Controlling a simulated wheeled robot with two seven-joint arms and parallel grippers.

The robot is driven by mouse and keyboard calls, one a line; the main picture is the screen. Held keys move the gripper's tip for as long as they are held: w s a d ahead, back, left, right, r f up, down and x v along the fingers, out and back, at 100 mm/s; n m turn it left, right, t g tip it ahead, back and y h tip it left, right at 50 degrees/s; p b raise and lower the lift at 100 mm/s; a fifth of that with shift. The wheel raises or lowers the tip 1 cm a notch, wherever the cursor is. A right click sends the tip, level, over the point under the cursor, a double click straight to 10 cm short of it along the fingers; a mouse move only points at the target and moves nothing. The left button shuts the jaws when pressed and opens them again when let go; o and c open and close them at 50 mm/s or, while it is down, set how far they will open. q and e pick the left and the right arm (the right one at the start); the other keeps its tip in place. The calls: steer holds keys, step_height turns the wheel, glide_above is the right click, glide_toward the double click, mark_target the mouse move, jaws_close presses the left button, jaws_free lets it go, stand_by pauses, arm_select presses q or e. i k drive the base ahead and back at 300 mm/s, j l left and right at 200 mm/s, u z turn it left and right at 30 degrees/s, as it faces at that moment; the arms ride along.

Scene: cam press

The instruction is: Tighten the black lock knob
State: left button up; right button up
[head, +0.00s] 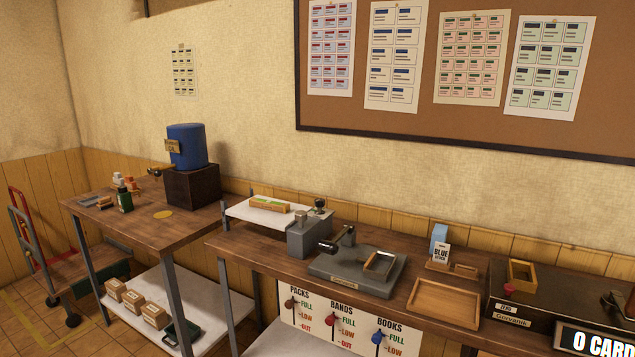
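A grey press-like fixture (330,277) sits on the wooden bench (265,249). A grey metal block (303,243) stands at its left, with a round grey knob (301,215) on top. A small dark knob (320,203) shows at the block's back right. A dark lever or handle end (327,245) sticks out toward the left above the fixture's base. I cannot tell for certain which dark part is the black lock knob, nor how tight it is. Neither of my grippers is in view.
A white shelf (240,209) with a small box (269,205) is behind the block. A wooden tray (446,303) and a blue stock box (439,240) stand to the right. Another table (135,222) with a blue drum (187,147) is at the left. A hand truck (30,240) stands beyond it.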

mark_target(319, 204)
steer(key=i+j, duration=0.15)
steer(key=i, duration=0.35)
steer(key=i+j, duration=0.2)
steer(key=i, duration=0.25)
steer(key=i+j+z, duration=0.1)
steer(key=i, duration=0.4)
steer(key=i+j, duration=0.25)
steer(key=i, duration=0.2)
